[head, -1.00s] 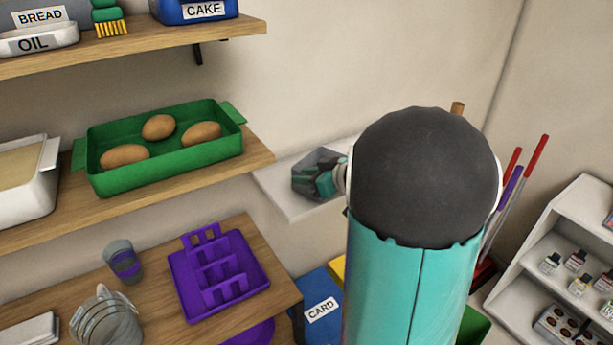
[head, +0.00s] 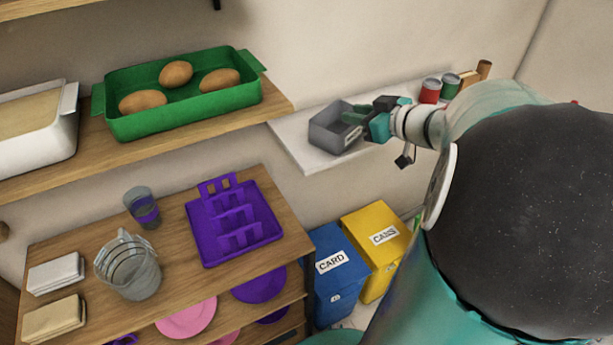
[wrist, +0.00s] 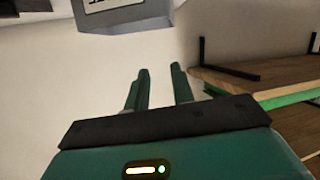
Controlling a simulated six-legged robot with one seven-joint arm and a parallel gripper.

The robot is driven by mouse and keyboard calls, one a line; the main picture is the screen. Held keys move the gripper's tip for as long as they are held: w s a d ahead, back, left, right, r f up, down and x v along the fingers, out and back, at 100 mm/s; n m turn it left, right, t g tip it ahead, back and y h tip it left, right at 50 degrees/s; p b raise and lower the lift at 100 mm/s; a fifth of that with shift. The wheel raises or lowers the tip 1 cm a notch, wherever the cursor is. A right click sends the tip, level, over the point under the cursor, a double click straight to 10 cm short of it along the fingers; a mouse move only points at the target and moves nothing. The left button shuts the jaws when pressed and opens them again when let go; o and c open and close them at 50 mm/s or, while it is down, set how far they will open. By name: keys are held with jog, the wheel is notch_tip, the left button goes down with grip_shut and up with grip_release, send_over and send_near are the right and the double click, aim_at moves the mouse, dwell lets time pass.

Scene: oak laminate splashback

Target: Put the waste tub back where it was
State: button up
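The waste tub, which I take to be the grey open-topped tub (head: 326,138), sits at the left part of the white wall shelf (head: 300,152) in the head view. My gripper (head: 352,114) comes in from the right, and its green fingers overlap the tub's right side in that view. In the wrist view the two fingers (wrist: 161,76) stand apart with only wall seen between them. The tub's grey labelled side (wrist: 122,18) shows at the top of that view, beyond the fingertips with a visible gap. The label cannot be read.
Red and green tins (head: 440,89) stand further right on the white shelf. A wooden shelf with a green tray (head: 185,112) of potato-like items is to the left. Below are a purple rack (head: 236,220), a glass jug (head: 128,266), a blue CARD bin (head: 335,272) and a yellow CANS bin (head: 378,240).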

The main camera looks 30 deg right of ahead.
jog(key=w+a+r+m+h, duration=0.2)
jog(key=a+r+m+h, duration=0.2)
jog(key=r+h, duration=0.25)
jog(key=s+a+f+g+y, duration=0.2)
jog(key=s+a+f+g, duration=0.2)
jog(key=s+a, duration=0.4)
jog(key=s+a+f+g+y, duration=0.2)
jog(key=s+a+f+g, duration=0.2)
jog(key=a, duration=1.1)
jog(key=s+f, duration=0.2)
jog(key=s, duration=0.1)
jog(key=shift+s, duration=0.35)
jog(key=shift+s, duration=0.1)
